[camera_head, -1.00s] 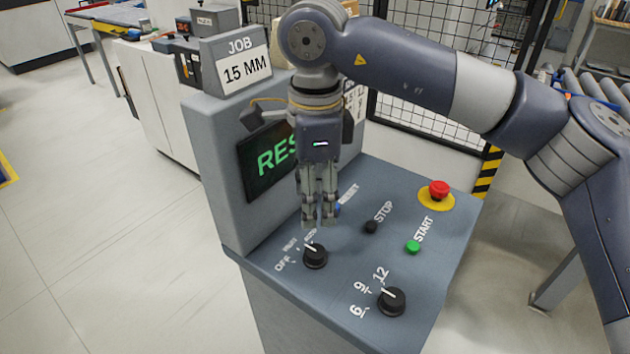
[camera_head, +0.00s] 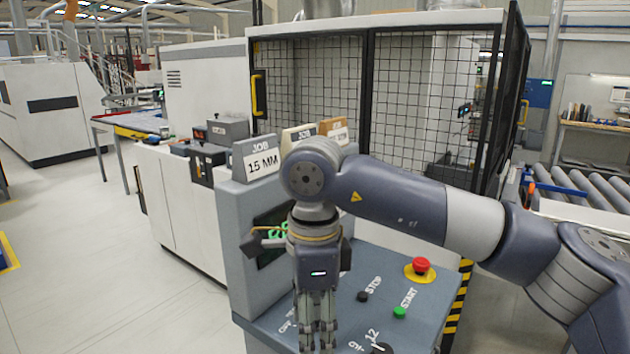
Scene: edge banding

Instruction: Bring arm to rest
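My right arm reaches in from the right, and its gripper (camera_head: 317,338) points down over the control console (camera_head: 344,310). Its fingers look close together with nothing seen between them. The gripper hides part of the panel and much of the green-lettered screen (camera_head: 272,252). A red emergency stop (camera_head: 421,265) on a yellow base, a black STOP button (camera_head: 362,296) and a green START button (camera_head: 399,312) show to the right of it. A black knob (camera_head: 382,348) is cut off at the bottom edge. My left gripper is not in view.
The JOB 15 MM sign (camera_head: 261,163) stands on the console with other job signs behind it. A mesh-fenced machine (camera_head: 310,90) stands behind. A roller conveyor (camera_head: 590,185) is at the right. Open floor (camera_head: 90,270) lies to the left.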

